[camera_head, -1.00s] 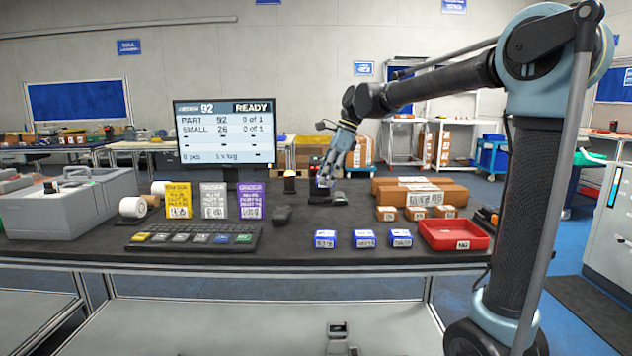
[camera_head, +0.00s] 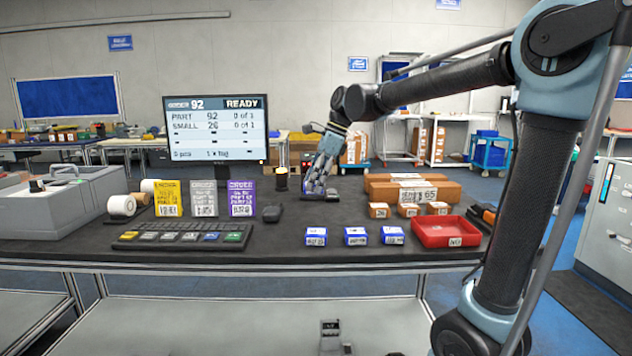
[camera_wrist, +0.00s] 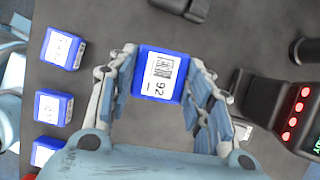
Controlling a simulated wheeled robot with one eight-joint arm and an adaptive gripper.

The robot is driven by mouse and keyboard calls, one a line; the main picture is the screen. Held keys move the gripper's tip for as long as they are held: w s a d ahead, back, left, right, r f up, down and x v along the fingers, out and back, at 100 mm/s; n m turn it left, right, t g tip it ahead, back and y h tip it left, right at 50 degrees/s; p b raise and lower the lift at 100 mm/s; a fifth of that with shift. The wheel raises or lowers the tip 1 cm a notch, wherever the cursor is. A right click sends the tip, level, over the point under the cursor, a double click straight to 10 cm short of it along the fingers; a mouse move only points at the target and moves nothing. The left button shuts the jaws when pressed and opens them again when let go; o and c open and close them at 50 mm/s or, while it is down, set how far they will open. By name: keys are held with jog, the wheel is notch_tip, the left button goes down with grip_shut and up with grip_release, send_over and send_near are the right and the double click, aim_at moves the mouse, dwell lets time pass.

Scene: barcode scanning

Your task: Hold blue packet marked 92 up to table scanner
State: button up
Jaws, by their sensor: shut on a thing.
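The blue packet marked 92 (camera_wrist: 164,72) is between my gripper's fingers (camera_wrist: 163,60) in the wrist view. Its white label with a barcode and 92 faces the wrist camera. My gripper is shut on it. The table scanner (camera_wrist: 291,110), a dark device with a row of red lights, is to the right of the packet and apart from it in the wrist view. In the head view my gripper (camera_head: 318,182) points down over the back middle of the table and hides the packet and most of the scanner.
Three other blue packets (camera_head: 355,236) stand along the front edge, left of a red tray (camera_head: 445,243). Brown boxes (camera_head: 412,190) stand right of my gripper. A keypad (camera_head: 182,236), order cards (camera_head: 204,198) and a monitor (camera_head: 215,130) are to the left.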

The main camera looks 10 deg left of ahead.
jog(key=shift+w+a+f, duration=0.2)
jog(key=shift+w+f, duration=0.6)
jog(key=shift+w+a+f, duration=0.15)
jog(key=shift+w+f, duration=0.6)
jog(key=shift+f, duration=0.05)
jog(key=shift+w+a+f, duration=0.2)
jog(key=shift+w+f, duration=0.6)
jog(key=s+d+r, duration=0.3)
jog(key=s+r, duration=0.7)
jog(key=s, duration=0.2)
jog(key=shift+s, duration=0.3)
